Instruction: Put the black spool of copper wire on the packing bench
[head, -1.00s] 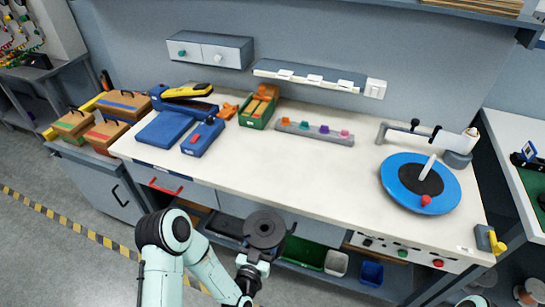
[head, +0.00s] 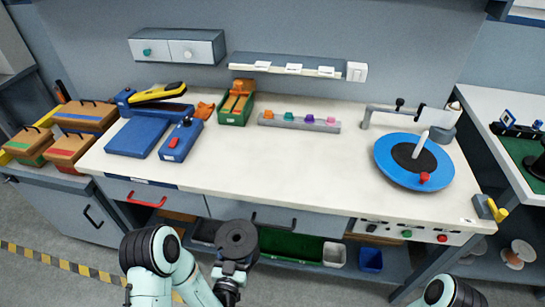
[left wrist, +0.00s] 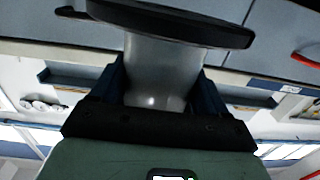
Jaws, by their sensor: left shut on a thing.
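The black spool (head: 238,241) is a round black disc with a hole in its middle, in front of the long white-topped bench (head: 290,160) in the head view. My left gripper (head: 230,270) is below it and shut on it. In the left wrist view, a black flange (left wrist: 170,22) and a pale grey core (left wrist: 163,70) show, the core between my fingers. No copper colour is visible on it. Which bench is the packing bench is not marked. My right gripper is out of view; only part of my right arm shows at bottom right.
On the bench stand blue devices (head: 138,136), a green box (head: 236,105), a rack of coloured pegs (head: 300,121) and a blue turntable (head: 390,163). Its front middle is clear. Boxes (head: 85,115) fill the left side bench. Another bench with a green mat (head: 525,157) is right.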

